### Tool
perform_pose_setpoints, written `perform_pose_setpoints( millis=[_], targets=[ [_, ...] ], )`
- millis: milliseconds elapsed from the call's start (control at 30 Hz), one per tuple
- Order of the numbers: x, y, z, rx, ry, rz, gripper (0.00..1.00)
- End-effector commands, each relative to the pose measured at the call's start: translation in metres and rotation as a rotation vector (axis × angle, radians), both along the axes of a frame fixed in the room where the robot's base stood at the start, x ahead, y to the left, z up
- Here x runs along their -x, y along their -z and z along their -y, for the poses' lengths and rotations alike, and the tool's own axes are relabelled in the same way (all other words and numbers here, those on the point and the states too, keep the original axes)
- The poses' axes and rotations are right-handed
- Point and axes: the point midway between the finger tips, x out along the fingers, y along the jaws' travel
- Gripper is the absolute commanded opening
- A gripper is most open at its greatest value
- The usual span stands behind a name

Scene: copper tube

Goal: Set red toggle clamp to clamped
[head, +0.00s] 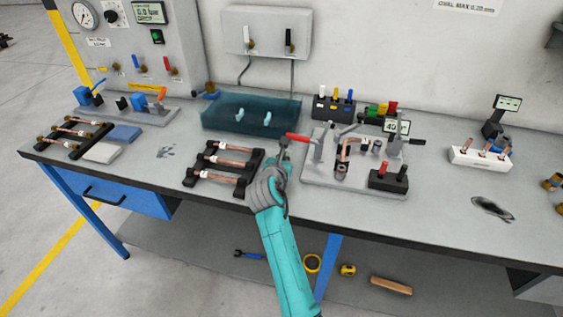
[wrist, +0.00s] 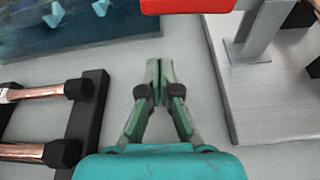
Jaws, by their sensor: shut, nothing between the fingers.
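The toggle clamp's red handle (head: 298,138) sticks out to the left, roughly level, from its grey post at the left side of the metal fixture plate (head: 316,177). A bent copper tube (head: 342,149) stands on that plate. In the wrist view the red handle (wrist: 188,5) crosses the top edge, cut off by the frame. My gripper (head: 284,142) is at the handle's left end in the head view. In the wrist view my gripper (wrist: 160,64) is shut and empty, its fingertips just below the handle in the picture, with a gap between. Contact is not visible.
A black rack with copper tubes (head: 222,161) lies left of my gripper. A dark teal tank (head: 250,113) stands behind it. A black block with red and black knobs (head: 388,180) sits at the plate's front right.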

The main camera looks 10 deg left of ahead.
Motion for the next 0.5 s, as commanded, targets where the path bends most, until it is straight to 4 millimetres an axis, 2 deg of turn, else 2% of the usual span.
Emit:
perform_pose_setpoints(
  millis=[167, 500],
  targets=[
    [-0.022, 0.007, 0.001, 0.001, 0.002, 0.0, 0.0],
    [-0.021, -0.027, 0.004, -0.001, 0.0, 0.001, 0.0]
  ],
)
